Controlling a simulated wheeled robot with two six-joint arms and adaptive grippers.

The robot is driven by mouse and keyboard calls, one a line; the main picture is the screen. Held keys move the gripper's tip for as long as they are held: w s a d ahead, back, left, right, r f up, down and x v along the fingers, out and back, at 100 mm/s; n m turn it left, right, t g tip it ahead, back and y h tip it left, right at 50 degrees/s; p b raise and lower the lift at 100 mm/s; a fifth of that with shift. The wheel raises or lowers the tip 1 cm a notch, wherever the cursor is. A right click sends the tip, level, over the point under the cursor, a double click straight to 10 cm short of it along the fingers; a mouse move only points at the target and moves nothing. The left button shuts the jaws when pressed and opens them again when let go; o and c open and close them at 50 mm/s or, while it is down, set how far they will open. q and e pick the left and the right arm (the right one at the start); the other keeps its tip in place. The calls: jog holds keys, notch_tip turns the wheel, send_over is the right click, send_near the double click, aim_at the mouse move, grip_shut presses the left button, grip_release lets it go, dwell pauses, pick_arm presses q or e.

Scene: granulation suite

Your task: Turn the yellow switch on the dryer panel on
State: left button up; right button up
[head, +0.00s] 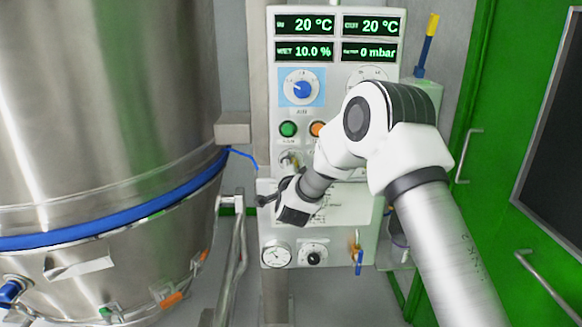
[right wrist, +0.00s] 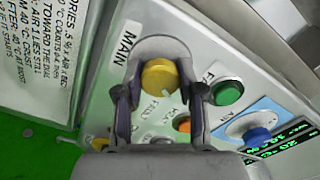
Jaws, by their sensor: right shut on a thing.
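The dryer panel (head: 385,215) is a white upright box in the middle of the head view. In the right wrist view, the yellow switch (right wrist: 160,77) is a round yellow knob beside the word MAIN on the panel face (right wrist: 110,72). My right gripper (head: 272,193) is at the panel's left side, below the buttons, and hides the yellow switch in the head view. In the right wrist view my right gripper (right wrist: 161,88) has one finger on each side of the yellow switch and is shut on it. My left gripper is not in view.
Near the switch are a green button (right wrist: 227,92), an orange button (head: 318,129) and a blue AIR knob (head: 301,89). A gauge (head: 276,255) sits low on the panel. A large steel vessel (head: 100,120) stands left. Green doors (head: 465,130) are at right.

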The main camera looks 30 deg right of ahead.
jog(key=o, duration=1.2)
jog(key=shift+c, duration=0.2)
jog(key=v, duration=1.2)
jog(key=shift+d, duration=0.1)
jog(key=s+a+f+n+g+y, duration=0.2)
jog(key=s+f, duration=0.3)
jog(key=f, duration=0.6)
jog(key=s+a+f+n+g+y, duration=0.2)
jog(key=s+f, duration=0.2)
jog(key=f, duration=0.6)
jog(key=s+a+f+n+g+y, duration=0.25)
jog(key=s+f, duration=0.25)
jog(key=f, duration=0.6)
jog(key=s+a+f+n+g+y, duration=0.1)
jog(key=s+a+f+n+g, duration=0.1)
jog(key=s, duration=0.5)
jog(key=s+a+f+n+g+y, duration=0.1)
jog(key=s+f+n+g, duration=0.3)
jog(key=s, duration=0.4)
jog(key=s+a+f+n+g+y, duration=0.1)
jog(key=s+a+f+n+g, duration=0.2)
jog(key=s, duration=0.4)
jog(key=shift+s+a+n, duration=0.3)
jog(key=shift+a+n, duration=0.2)
jog(key=shift+n, duration=0.45)
